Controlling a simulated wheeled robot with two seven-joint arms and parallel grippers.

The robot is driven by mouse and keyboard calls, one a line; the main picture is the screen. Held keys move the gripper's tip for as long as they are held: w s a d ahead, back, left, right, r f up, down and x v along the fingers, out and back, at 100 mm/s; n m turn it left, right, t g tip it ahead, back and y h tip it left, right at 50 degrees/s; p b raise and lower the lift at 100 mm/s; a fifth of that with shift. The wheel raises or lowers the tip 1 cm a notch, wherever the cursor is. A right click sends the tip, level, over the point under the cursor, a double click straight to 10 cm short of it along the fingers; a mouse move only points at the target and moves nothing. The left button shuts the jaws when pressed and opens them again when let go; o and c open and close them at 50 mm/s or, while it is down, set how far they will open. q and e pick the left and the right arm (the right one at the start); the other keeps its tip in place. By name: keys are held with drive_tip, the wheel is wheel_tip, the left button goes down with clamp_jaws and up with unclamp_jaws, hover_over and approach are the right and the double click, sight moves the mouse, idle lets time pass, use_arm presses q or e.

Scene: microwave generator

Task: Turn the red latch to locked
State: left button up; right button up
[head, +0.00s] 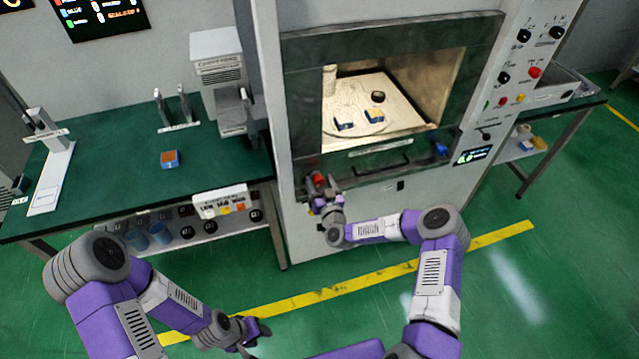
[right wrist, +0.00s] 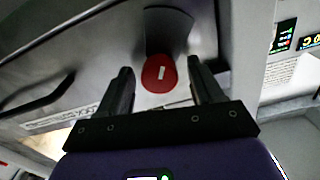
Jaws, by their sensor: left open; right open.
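The red latch (head: 318,180) is on the front left of the big oven-like cabinet (head: 440,190), just below its window. In the right wrist view the latch (right wrist: 159,73) is a round red knob with a short white mark, seen almost face on. My right gripper (right wrist: 162,84) is open, with one finger on each side of the knob and a gap visible to each. In the head view my right gripper (head: 320,190) hides part of the latch. My left gripper (head: 257,337) is open and empty, low over the floor and far from the latch.
A dark handle bar (head: 380,170) runs along the cabinet front, right of the latch. Behind the window, several small items lie on a plate (head: 360,95). A control panel (head: 520,75) stands at right. A green bench (head: 100,190) is at left. The floor in front is clear.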

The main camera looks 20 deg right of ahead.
drive_tip(key=shift+w, duration=0.1)
drive_tip(key=c, duration=1)
drive_tip(key=shift+c, duration=0.2)
drive_tip(key=shift+f, duration=0.1)
drive_tip(key=m+b, duration=0.3)
drive_tip(key=shift+f+m, duration=0.15)
drive_tip(key=shift+m, duration=0.15)
drive_tip(key=m+b, duration=0.4)
drive_tip(key=m, duration=0.1)
drive_tip(key=shift+d, duration=0.1)
drive_tip(key=m+b, duration=0.3)
drive_tip(key=m, duration=0.2)
drive_tip(key=shift+m+b, duration=1.4)
drive_tip(key=shift+m, duration=0.8)
